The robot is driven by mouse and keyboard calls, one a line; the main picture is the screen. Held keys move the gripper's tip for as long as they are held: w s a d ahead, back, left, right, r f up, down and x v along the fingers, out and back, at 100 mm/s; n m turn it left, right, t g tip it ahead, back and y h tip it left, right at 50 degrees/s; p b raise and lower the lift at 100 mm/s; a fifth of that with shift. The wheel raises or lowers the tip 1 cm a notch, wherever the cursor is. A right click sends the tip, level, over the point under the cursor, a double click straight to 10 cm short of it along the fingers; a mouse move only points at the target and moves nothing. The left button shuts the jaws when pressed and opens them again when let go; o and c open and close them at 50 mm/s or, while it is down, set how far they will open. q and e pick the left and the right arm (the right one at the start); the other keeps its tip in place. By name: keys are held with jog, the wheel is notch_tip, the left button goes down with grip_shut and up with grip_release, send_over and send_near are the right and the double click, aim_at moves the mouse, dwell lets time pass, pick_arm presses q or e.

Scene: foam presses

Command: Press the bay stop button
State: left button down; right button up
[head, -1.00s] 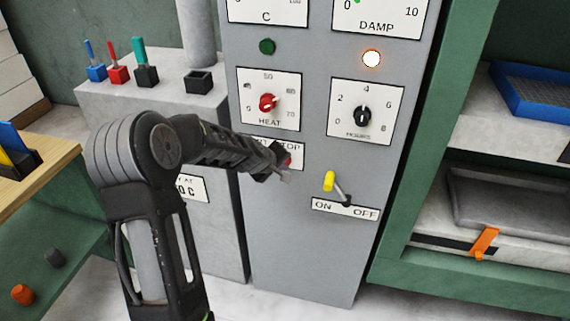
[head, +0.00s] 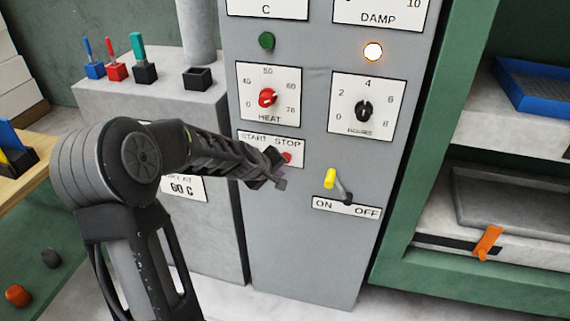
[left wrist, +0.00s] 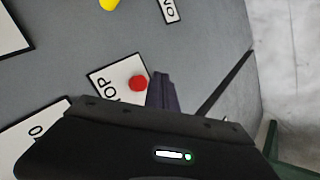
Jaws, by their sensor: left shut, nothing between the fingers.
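The red stop button (head: 287,158) sits under the word STOP on a white START/STOP plate (head: 262,137) on the grey cabinet front. In the left wrist view the red button (left wrist: 138,83) shows just beside my shut fingers. My left gripper (head: 279,182) is shut and empty, a little below and in front of the button in the head view. The fingers (left wrist: 162,92) look apart from the button, though the depth gap is hard to judge. The start button is hidden behind my left gripper. My right gripper is out of view.
Above the plate are a red HEAT knob (head: 267,97) and a black HOURS knob (head: 363,111). A yellow-tipped ON/OFF lever (head: 331,179) stands to the right of the button. A lamp (head: 373,51) glows under DAMP. Green shelving (head: 412,150) stands at the right.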

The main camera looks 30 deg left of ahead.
pick_arm(q)
jog(key=shift+s+d+b, duration=0.25)
jog(key=shift+s+b, duration=0.05)
jog(key=shift+s, duration=0.3)
jog(key=shift+s+d+b, duration=0.2)
jog(key=shift+s+b, duration=0.05)
jog(key=shift+s, duration=0.35)
jog(key=s+d+f+m+g+h, duration=0.15)
jog(key=s+d+f+m, duration=0.25)
jog(key=d+f, duration=0.6)
jog(key=s+d+f+m+g+h, duration=0.1)
jog(key=s+d+f+m+g, duration=0.2)
jog(key=d+f, duration=0.65)
jog(key=s+d+f+m+g+h, duration=0.1)
jog(key=s+d+f+m+g, duration=0.1)
jog(key=s+d+f, duration=0.4)
jog(key=s+d+f+m+g+h, duration=0.2)
jog(key=s+d+f, duration=0.3)
jog(key=s+d, duration=0.4)
jog(key=s+m, duration=0.1)
jog(key=s, duration=0.3)
jog(key=shift+s+d+f, duration=0.35)
jog(key=shift+s+d, duration=0.05)
